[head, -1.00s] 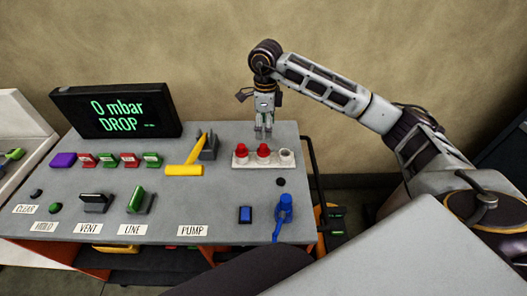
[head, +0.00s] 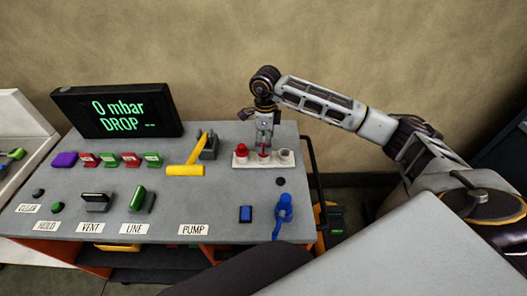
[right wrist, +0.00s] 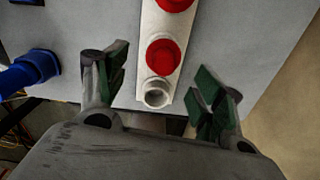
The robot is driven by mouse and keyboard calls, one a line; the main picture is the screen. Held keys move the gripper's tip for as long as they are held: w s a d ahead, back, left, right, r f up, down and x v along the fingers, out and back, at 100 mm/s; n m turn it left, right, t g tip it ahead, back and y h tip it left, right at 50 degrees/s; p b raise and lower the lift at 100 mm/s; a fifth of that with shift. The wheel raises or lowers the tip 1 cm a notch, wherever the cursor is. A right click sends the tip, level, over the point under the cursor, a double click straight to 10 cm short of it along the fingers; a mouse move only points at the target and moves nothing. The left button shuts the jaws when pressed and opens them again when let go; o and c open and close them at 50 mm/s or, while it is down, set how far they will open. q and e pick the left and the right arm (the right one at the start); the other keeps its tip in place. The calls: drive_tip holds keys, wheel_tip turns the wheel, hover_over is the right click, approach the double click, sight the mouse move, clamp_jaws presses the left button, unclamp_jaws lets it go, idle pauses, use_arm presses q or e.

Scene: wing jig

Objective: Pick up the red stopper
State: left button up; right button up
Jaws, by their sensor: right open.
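Two red stoppers sit in a white rack (head: 250,164) whose right-hand socket (head: 286,155) is empty. The left stopper (head: 242,148) is in plain view. The middle stopper (head: 263,154) is partly hidden by my right gripper (head: 264,145), which points down over it. In the right wrist view the open fingers (right wrist: 163,80) are spread on either side of the rack's end, with the middle stopper (right wrist: 164,57) and the empty socket (right wrist: 157,94) between or just beyond them. Contact with the stopper cannot be seen. My left gripper is out of view.
A yellow T-shaped handle (head: 186,165) stands left of the rack. A blue valve (head: 283,210) and a blue switch (head: 245,214) lie in front. A display (head: 117,112) reads 0 mbar DROP. A dark rail (head: 313,180) borders the console's right edge.

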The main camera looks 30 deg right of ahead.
drive_tip(key=shift+w+f+p, duration=0.15)
drive_tip(key=shift+f+p, duration=0.25)
drive_tip(key=shift+f, duration=0.7)
drive_tip(key=shift+w+f+p, duration=0.1)
drive_tip(key=shift+f+p, duration=0.3)
drive_tip(key=shift+f, duration=1.1)
drive_tip(key=c, duration=1.1)
drive_tip(key=shift+r, duration=0.2)
wheel_tip(320, 180, up, 10)
drive_tip(key=shift+f+b, duration=0.25)
drive_tip(key=shift+b, duration=0.7)
drive_tip(key=shift+r, duration=0.1)
drive_tip(key=shift+r, duration=0.4)
